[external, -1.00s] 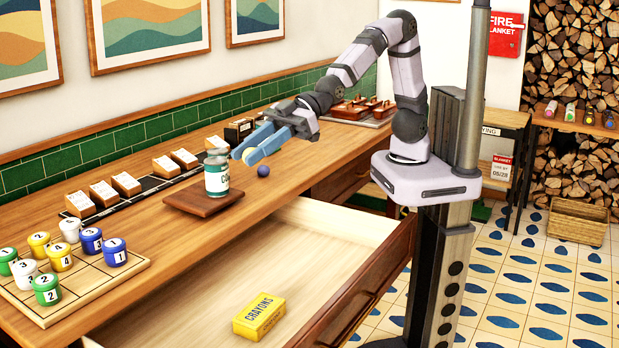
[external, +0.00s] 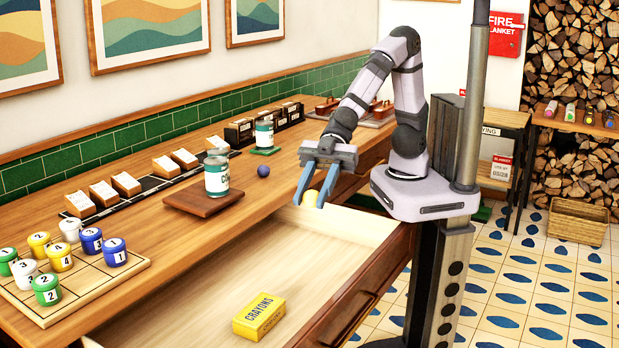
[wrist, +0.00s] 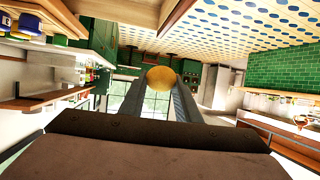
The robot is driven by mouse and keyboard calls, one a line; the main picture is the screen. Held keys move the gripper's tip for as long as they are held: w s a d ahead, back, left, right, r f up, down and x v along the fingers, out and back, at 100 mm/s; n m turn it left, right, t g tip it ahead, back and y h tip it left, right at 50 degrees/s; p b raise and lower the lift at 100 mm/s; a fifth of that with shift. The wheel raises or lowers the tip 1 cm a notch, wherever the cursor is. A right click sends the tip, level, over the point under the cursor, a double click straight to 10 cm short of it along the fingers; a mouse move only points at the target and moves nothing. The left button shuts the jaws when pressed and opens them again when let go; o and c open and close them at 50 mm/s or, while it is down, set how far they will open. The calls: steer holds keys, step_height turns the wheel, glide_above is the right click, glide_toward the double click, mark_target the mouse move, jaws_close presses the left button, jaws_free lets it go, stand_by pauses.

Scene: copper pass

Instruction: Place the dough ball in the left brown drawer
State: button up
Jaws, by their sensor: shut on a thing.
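The yellow dough ball (external: 310,198) is held between the blue fingers of my gripper (external: 313,196). It also shows between the fingertips in the wrist view (wrist: 160,78). My gripper points down, shut on the ball, above the far end of an open drawer (external: 235,272). The drawer has a brown front and a pale wooden inside. A yellow crayon box (external: 259,316) lies in its near part. The external view does not show how high the ball is above the drawer floor.
Most of the drawer floor is bare.

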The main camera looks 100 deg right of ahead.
step_height(320, 180, down, 27)
steer(key=shift+w+f, duration=0.15)
stand_by(0.9)
steer(key=shift+f, duration=0.15)
steer(key=shift+f, duration=1.95)
steer(key=shift+f, duration=0.15)
steer(key=shift+f, duration=0.1)
steer(key=o, duration=1)
